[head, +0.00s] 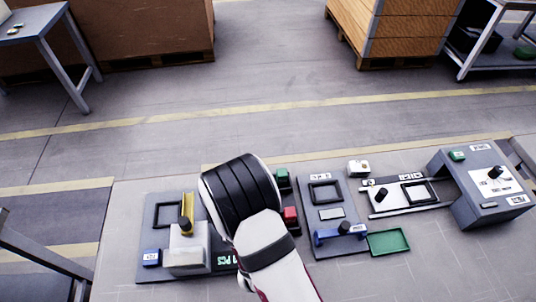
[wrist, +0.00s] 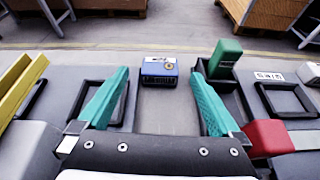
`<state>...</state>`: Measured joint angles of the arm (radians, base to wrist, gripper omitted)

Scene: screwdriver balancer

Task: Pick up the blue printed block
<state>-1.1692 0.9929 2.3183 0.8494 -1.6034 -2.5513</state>
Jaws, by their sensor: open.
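A blue block (wrist: 159,70) with a printed face and a round mark on top sits on the grey table in the wrist view, near the picture's middle. My gripper (wrist: 159,90) is open. Its two teal fingers stand apart, one left and one right of the block's line, and the block is beyond the palm between them, apparently untouched. In the head view my arm hides this block and the fingers. Another small blue block (head: 151,257) with a white label lies at the front left of the left panel.
A green block (wrist: 225,58) stands close behind the right finger, and a red block (wrist: 268,138) is nearer on the right. A yellow bar (head: 187,210) rises on the left. A green tray (head: 388,242) and grey machine (head: 484,185) are farther right. Strips of table between fixtures are clear.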

